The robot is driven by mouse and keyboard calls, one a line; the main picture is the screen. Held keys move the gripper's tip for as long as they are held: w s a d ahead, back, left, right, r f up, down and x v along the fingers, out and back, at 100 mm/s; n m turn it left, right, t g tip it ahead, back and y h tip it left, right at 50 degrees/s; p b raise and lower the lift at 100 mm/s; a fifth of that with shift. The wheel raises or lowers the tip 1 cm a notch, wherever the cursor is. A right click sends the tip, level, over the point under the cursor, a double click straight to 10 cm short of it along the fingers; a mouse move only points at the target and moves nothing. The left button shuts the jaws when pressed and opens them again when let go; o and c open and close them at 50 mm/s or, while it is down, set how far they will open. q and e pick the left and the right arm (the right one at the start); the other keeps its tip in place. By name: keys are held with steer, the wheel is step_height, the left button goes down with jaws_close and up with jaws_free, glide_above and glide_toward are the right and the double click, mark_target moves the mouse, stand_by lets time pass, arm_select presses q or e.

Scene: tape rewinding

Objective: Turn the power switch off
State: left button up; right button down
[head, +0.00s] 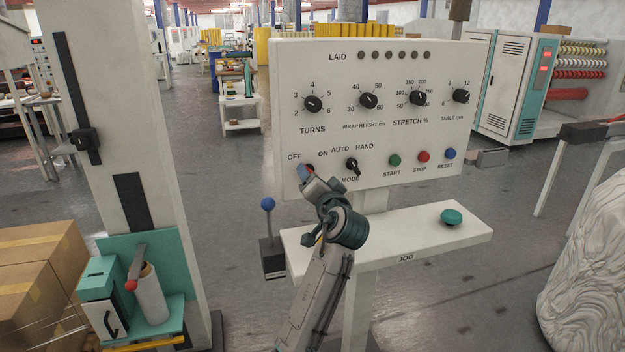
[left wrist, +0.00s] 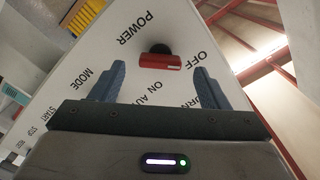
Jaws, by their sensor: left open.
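The white control panel (head: 375,120) stands upright in the head view. Its power switch (head: 310,167) is at the lower left, between the OFF and ON labels, mostly hidden behind my left gripper (head: 307,178). In the left wrist view the switch is a red bar handle (left wrist: 160,61) on a dark round base, beside the words POWER and OFF. My left gripper (left wrist: 158,80) is open, its two blue-grey fingers apart on either side of the red handle with gaps to both. Whether the fingertips reach past the handle in depth is unclear. My right gripper is not in view.
The black mode knob (head: 352,165) sits just right of the switch, then green, red and blue buttons. A shelf with a green jog button (head: 451,217) juts out below the panel. A blue-knobbed lever (head: 268,204) stands left of my arm.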

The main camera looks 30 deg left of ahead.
arm_select(q)
steer(key=b+v, duration=0.1)
steer(key=v, duration=0.6)
steer(key=shift+s+d, duration=0.25)
steer(key=shift+d, duration=0.05)
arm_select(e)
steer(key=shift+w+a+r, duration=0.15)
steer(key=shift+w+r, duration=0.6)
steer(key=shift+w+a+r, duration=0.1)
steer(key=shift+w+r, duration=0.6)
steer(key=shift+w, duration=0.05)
arm_select(q)
steer(key=shift+f, duration=0.1)
